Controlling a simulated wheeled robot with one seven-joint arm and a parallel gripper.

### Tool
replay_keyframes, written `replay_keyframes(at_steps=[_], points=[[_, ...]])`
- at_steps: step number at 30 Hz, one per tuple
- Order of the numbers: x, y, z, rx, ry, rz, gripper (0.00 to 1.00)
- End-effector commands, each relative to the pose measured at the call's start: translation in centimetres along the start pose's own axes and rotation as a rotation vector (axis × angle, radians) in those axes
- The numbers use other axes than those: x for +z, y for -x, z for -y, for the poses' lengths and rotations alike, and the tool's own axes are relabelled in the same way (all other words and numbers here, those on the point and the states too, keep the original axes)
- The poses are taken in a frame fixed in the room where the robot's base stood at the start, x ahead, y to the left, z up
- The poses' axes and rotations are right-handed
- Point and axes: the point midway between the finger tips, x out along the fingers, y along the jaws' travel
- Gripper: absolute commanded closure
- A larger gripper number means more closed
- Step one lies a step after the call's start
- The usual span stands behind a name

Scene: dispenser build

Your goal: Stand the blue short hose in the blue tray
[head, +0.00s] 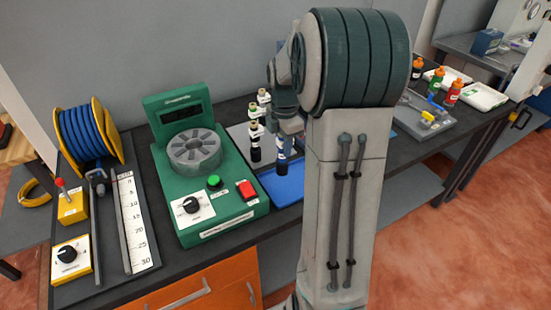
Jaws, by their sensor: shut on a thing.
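My gripper (287,128) points down above the blue tray (285,188), partly hidden by my own arm. It is shut on a slim dark upright piece with a white and blue band, which I take to be the blue short hose (281,161). The hose's lower end is over or at the back part of the tray. I cannot tell whether it touches the tray floor. My arm hides the tray's right side.
Several similar dark upright pieces with pale tops (255,148) stand just left of the hose. A green machine (205,175) and a blue hose reel (85,134) are farther left. Orange-capped bottles (435,80) and white trays (483,97) stand at the right.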

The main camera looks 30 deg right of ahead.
Motion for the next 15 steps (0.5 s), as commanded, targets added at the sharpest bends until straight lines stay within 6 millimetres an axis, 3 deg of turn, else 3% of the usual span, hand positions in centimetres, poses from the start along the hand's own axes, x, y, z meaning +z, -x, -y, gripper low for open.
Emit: replay_keyframes(at_steps=[6, 15], points=[[-2.3, -1.4, -0.8, 0.001, 0.002, 0.001, 1.00], [-2.5, -4.9, -0.8, -0.002, 0.002, 0.000, 1.00]])
